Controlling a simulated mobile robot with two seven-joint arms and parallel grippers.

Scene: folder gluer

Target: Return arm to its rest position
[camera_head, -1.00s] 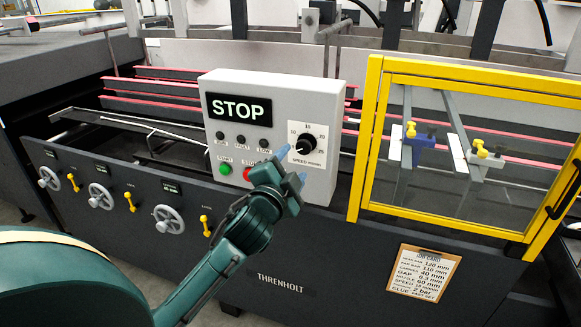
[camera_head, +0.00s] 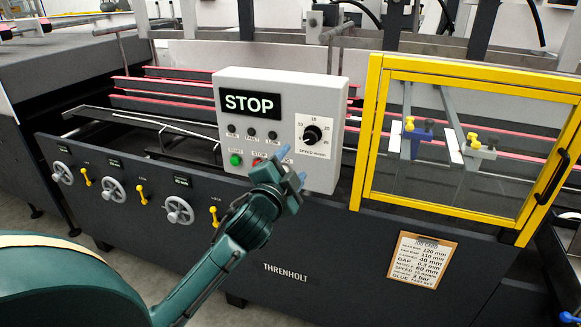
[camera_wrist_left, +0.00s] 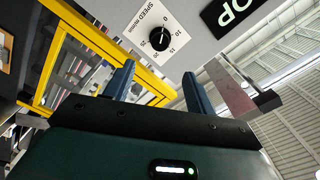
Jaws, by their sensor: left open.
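My left gripper (camera_head: 292,164) is open and empty, with blue fingertips apart. In the head view it appears in front of the lower part of the grey control box (camera_head: 340,120). Its fingers also show in the left wrist view (camera_wrist_left: 160,90), with the speed knob (camera_wrist_left: 159,39) beyond them. The black STOP display (camera_head: 250,103) is on the box's upper left. The green start button (camera_head: 236,160) shows; the red stop button (camera_head: 258,161) is partly hidden by my gripper. In the head view the black speed knob (camera_head: 311,135) is clear of the fingers. My right gripper is not in view.
A yellow-framed guard (camera_head: 366,130) stands right of the box, closed over the machine. Grey handwheels (camera_head: 180,211) and yellow levers (camera_head: 214,217) line the dark front panel. A clipboard card (camera_head: 422,260) hangs at lower right. Open floor lies at lower left.

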